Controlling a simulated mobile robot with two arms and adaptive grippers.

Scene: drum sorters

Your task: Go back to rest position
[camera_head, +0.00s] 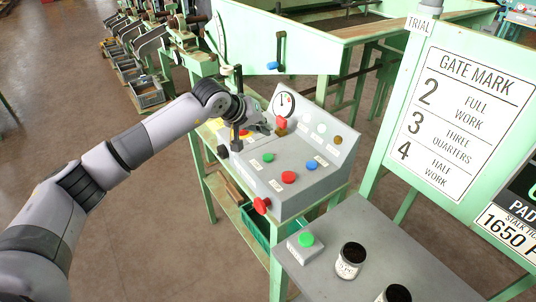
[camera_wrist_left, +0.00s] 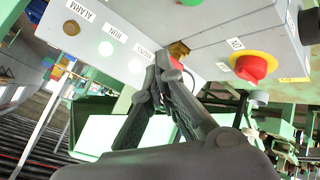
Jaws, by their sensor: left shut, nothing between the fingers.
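My left arm reaches in from the left in the camera_head view. My left gripper (camera_head: 266,126) is at the back left part of the grey control box (camera_head: 315,192), close to a red knob (camera_head: 281,122) below the gauge. In the left wrist view the fingertips (camera_wrist_left: 164,62) are together with nothing held, close to the panel by the MAINS label; I cannot tell whether they touch it. A red knob on a yellow base (camera_wrist_left: 254,67) is to their right, apart from them. My right gripper is out of view.
The box carries green (camera_head: 268,158), red (camera_head: 288,177) and blue (camera_head: 311,166) buttons, and a red knob (camera_head: 262,204) sticks out in front. A grey table (camera_head: 385,262) at the lower right holds a green-button box (camera_head: 306,241) and jars (camera_head: 350,260). Open floor lies left.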

